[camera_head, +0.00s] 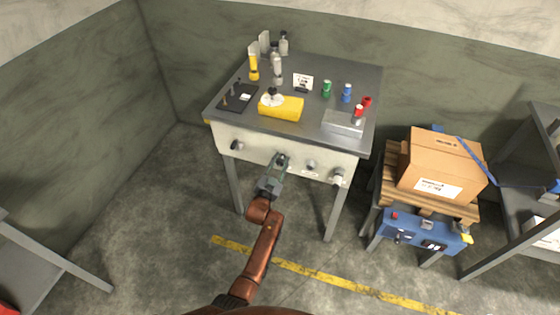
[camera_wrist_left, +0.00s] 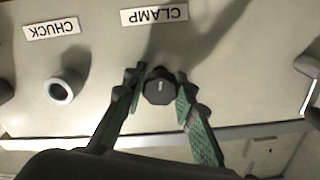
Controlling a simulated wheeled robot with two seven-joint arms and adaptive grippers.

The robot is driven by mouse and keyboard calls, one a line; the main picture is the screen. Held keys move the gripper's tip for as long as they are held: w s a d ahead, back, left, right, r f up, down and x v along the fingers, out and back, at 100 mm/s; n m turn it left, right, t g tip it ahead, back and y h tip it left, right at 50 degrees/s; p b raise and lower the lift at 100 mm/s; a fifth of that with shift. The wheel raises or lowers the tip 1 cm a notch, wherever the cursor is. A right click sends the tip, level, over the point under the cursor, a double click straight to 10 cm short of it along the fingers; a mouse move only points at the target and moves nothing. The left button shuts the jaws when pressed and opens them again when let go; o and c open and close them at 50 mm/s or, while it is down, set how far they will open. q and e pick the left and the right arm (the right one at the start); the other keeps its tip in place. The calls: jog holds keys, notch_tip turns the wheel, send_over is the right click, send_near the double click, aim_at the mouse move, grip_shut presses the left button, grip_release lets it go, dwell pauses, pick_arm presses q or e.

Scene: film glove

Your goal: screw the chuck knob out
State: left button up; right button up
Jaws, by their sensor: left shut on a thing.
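The pale front panel (camera_head: 258,148) of the bench carries a row of knobs. In the left wrist view the printed labels are upside down. The CHUCK label (camera_wrist_left: 50,28) has a light grey round knob (camera_wrist_left: 62,88) by it, which also shows in the head view (camera_head: 311,166). The CLAMP label (camera_wrist_left: 155,14) has a dark knob (camera_wrist_left: 158,88) by it. My left gripper (camera_head: 281,160) is at the panel, its green-padded fingers shut on this dark knob, one on either side. The grey knob by CHUCK is apart from the fingers. My right gripper is in neither view.
The dark bench top (camera_head: 316,76) holds a yellow block (camera_head: 285,108), bottles, small cans and a metal box (camera_head: 343,123). A cardboard box (camera_head: 440,163) sits on a pallet to the right, above a blue case (camera_head: 420,233). The floor before the bench has free room.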

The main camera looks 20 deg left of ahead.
pick_arm(q)
jog(key=n+p, duration=0.1)
jog(key=n, duration=0.3)
jog(key=n+p, duration=0.1)
jog(key=n, duration=0.1)
jog(key=shift+r+p, duration=0.25)
jog(key=shift+p, duration=0.1)
jog(key=n+p, duration=0.1)
jog(key=n, duration=0.4)
jog(key=shift+n, duration=0.4)
jog(key=n, duration=0.2)
jog(key=shift+n, duration=0.4)
jog(key=n, duration=0.3)
jog(key=shift+w+n+p, duration=0.1)
jog(key=shift+n+p, duration=0.2)
jog(key=n, duration=0.4)
jog(key=shift+n, duration=1.4)
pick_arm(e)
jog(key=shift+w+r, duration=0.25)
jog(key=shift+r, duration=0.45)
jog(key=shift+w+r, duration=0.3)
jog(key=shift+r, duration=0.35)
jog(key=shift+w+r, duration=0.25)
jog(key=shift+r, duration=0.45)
